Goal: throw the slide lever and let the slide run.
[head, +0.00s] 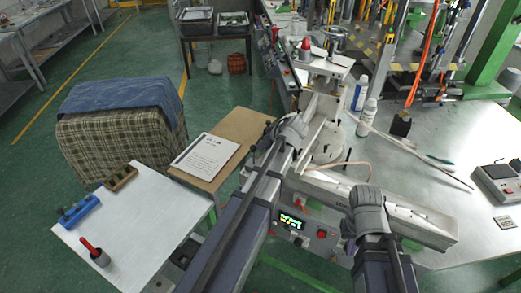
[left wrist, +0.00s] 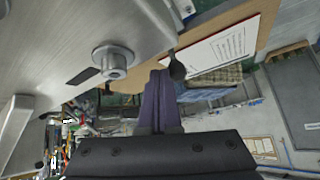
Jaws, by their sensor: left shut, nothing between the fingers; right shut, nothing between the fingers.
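A lever with a black knob (left wrist: 177,68) shows in the left wrist view, near the edge of a pale metal body. I take it for the slide lever; I cannot make it out surely in the head view. My left gripper (left wrist: 158,76) is shut and empty, its purple fingers close beside the knob; I cannot tell if they touch. In the head view my left arm reaches over the grey machine (head: 313,130), its fingers hidden. My right gripper (head: 368,198) is at the front of the machine, over its long pale slide bed (head: 420,222). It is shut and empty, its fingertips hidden.
A control box with a lit display (head: 291,221) is between my arms. A printed sheet (head: 203,156) lies on a brown board at left. A white side table (head: 140,225) holds a blue block. White bottles (head: 367,115) and tools stand on the bench at right.

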